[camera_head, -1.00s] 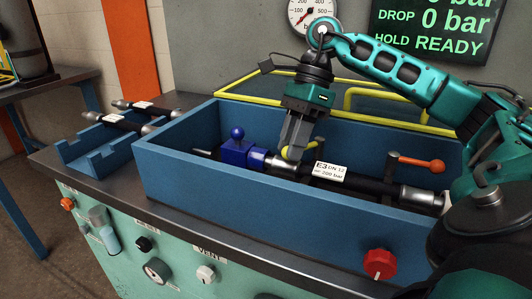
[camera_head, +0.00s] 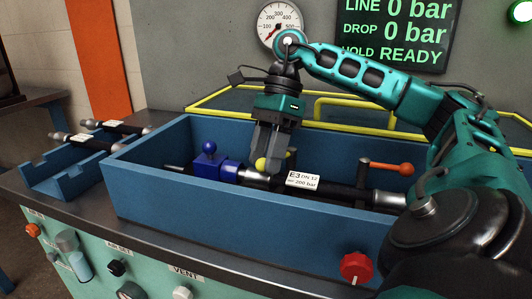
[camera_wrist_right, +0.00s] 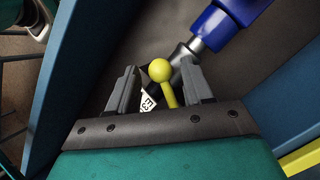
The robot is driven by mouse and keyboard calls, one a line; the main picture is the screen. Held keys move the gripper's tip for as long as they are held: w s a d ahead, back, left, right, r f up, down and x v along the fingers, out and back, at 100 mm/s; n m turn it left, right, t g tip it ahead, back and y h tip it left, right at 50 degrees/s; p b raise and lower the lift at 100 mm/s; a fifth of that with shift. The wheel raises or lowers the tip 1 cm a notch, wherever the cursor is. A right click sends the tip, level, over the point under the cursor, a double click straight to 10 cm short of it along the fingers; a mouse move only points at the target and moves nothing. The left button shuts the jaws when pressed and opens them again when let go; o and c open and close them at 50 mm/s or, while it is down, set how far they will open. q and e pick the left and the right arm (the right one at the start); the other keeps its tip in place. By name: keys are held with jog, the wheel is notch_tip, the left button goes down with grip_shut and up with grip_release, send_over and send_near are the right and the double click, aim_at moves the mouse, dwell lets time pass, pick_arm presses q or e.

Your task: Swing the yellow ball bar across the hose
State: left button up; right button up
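The yellow ball bar shows its ball (camera_head: 261,164) at the fingertips of my right gripper (camera_head: 270,152) in the head view. In the right wrist view the yellow ball (camera_wrist_right: 160,70) and its short bar (camera_wrist_right: 169,96) appear between the two grey fingers of the right gripper (camera_wrist_right: 160,85). The fingers are open, with a gap on both sides of the ball. The black hose (camera_head: 335,190) with the white E3 label lies in the blue trough beside the bar. A blue coupling block (camera_head: 212,166) is at its left end. My left gripper is not in view.
The blue trough's front wall (camera_head: 215,206) stands in front of the hose. An orange-knobbed lever (camera_head: 390,167) stands to the right. Yellow tube rails (camera_head: 345,98) run behind. Two hoses (camera_head: 95,143) rest on a blue rack at the left. A red knob (camera_head: 355,266) is in front.

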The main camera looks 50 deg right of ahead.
pick_arm(q)
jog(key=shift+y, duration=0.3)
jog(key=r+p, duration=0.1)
jog(key=p, duration=0.1)
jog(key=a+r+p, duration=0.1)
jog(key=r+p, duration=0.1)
jog(key=p, duration=0.1)
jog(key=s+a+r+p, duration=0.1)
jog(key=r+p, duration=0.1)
jog(key=p, duration=0.1)
pick_arm(e)
jog(key=v, duration=1.2)
jog(key=shift+d+r, duration=0.15)
jog(key=shift+r, duration=0.2)
